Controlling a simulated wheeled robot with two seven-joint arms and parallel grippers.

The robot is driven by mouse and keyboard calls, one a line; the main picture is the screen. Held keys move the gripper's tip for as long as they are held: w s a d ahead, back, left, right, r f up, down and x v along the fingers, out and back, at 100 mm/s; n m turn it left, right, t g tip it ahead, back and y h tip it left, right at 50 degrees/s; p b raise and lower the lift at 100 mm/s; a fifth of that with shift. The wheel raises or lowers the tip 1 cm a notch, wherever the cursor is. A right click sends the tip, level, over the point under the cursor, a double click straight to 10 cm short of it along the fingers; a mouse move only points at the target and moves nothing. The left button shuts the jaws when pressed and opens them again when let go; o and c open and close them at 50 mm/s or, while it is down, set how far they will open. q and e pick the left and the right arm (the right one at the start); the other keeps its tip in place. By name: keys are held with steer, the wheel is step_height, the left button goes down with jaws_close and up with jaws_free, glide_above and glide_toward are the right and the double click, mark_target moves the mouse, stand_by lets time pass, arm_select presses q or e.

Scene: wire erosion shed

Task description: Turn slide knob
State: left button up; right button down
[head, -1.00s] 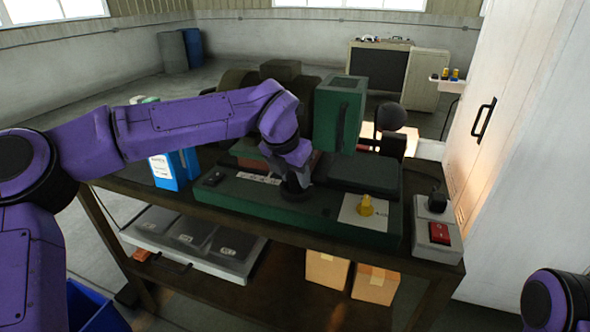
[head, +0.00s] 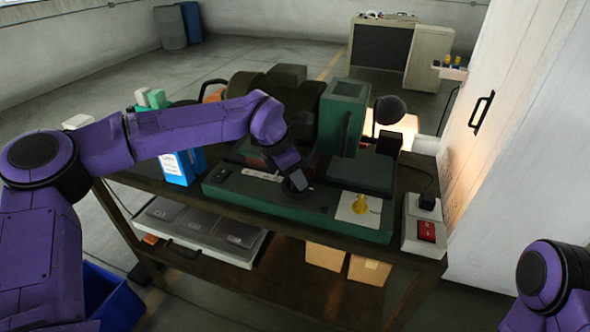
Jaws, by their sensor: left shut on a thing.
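A green machine (head: 235,200) stands on the dark workbench, with a slide bed and an upright green head (head: 342,112). My left gripper (head: 297,184) reaches down to the front top edge of the machine, near its middle. It is shut on a small dark part there, which I take to be the slide knob; the gripper mostly hides it. My right gripper is out of view; only part of my right arm shows at the lower right.
A grey switch box with a red switch (head: 426,231) stands at the bench's right end. Blue bottles (head: 180,166) stand left of the machine. A black round lamp or mirror (head: 389,110) rises behind it. A tall pale cabinet (head: 500,130) closes off the right side.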

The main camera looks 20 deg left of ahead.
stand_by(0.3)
arm_select(q)
steer(key=o, duration=1)
steer(key=shift+o, duration=0.2)
steer(key=b+v, duration=0.2)
steer(key=v, duration=0.8)
steer(key=shift+r, duration=0.2)
